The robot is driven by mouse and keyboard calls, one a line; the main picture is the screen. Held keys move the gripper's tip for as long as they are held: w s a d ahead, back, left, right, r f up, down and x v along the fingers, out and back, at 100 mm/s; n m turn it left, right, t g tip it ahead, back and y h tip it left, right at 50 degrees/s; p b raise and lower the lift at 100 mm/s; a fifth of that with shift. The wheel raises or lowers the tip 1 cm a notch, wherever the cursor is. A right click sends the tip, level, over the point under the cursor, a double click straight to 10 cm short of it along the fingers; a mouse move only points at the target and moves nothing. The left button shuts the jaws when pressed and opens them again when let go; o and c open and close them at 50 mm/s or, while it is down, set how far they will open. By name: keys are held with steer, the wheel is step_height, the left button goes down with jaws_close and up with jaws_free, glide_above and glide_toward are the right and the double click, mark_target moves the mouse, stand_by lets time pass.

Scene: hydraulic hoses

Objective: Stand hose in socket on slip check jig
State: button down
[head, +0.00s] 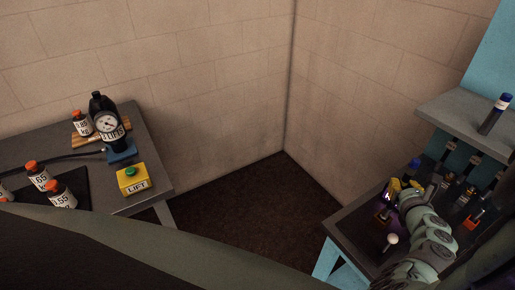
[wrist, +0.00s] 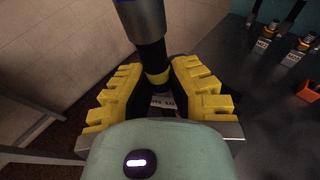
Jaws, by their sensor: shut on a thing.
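My gripper (wrist: 160,72) is shut on a hose. In the wrist view the hose shows a grey metal end (wrist: 141,18), a black body and a yellow band (wrist: 158,79) low between the yellow jaws. In the head view my gripper (head: 399,187) is over the right bench, and a dark blue end (head: 413,163) shows just above it. A partly hidden label plate (wrist: 164,101) lies below the hose. The socket is hidden, so I cannot tell whether the hose touches it.
A white-knobbed lever (head: 391,240) stands near the front of the right bench (head: 352,240). Tagged hose fittings (wrist: 264,43) line its back, with an orange item (wrist: 309,91). Another hose (head: 495,114) is on the grey shelf (head: 462,112). The left bench holds a gauge, bottles and a LIFT button (head: 132,178).

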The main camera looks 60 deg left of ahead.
steer(key=shift+f+b, duration=1)
steer(key=shift+f, duration=0.1)
steer(key=c, duration=1)
jaws_free()
steer(key=shift+d, duration=0.1)
steer(key=shift+v, duration=6)
steer(key=shift+w, duration=0.1)
